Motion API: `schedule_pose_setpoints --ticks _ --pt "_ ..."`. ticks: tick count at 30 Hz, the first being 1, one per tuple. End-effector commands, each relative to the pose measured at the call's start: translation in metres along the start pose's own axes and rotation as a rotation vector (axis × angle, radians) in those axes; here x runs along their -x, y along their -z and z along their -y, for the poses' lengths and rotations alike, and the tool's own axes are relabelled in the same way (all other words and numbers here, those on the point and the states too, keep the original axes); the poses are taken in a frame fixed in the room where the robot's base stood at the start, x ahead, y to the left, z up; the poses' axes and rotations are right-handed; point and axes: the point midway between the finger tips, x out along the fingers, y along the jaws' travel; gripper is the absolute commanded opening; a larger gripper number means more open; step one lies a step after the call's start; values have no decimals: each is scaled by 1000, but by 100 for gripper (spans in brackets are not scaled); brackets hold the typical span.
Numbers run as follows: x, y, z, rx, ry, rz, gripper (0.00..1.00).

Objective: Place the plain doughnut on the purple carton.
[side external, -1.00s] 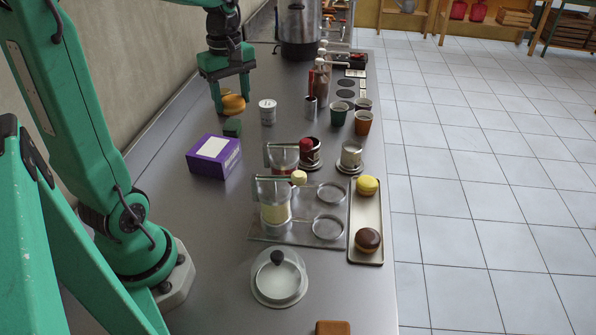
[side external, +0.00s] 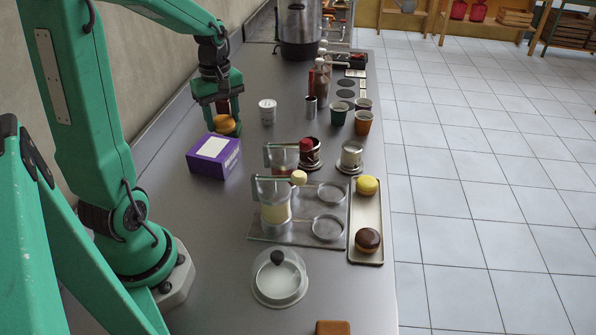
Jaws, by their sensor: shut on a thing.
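The plain doughnut (side external: 224,124) is golden brown and is held between the fingers of my gripper (side external: 223,122). My gripper is shut on it, just behind the far edge of the purple carton (side external: 213,160). The carton is a closed box with a white label on top, standing on the steel counter at the left. In this view the doughnut overlaps the area just above the carton's far edge. I cannot tell whether it is over the carton or behind it.
A white cup (side external: 267,112) stands to the right of my gripper. A dispenser stand (side external: 268,236) and a tray (side external: 367,215) with a yellow and a chocolate doughnut are nearer. A glass-lidded dish (side external: 279,280) stands in front. Green and orange cups (side external: 362,123) are further right.

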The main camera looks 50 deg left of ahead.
Motion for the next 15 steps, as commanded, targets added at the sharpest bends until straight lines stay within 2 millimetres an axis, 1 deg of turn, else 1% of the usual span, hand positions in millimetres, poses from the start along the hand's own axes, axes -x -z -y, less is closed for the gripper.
schedule_pose_setpoints --ticks 1,9,12,15 --pt "-6 9 2 5 2 2 38" --pt "-30 50 11 4 2 1 38" --pt "-37 60 13 2 1 1 38" --pt "-40 65 14 0 1 0 38"
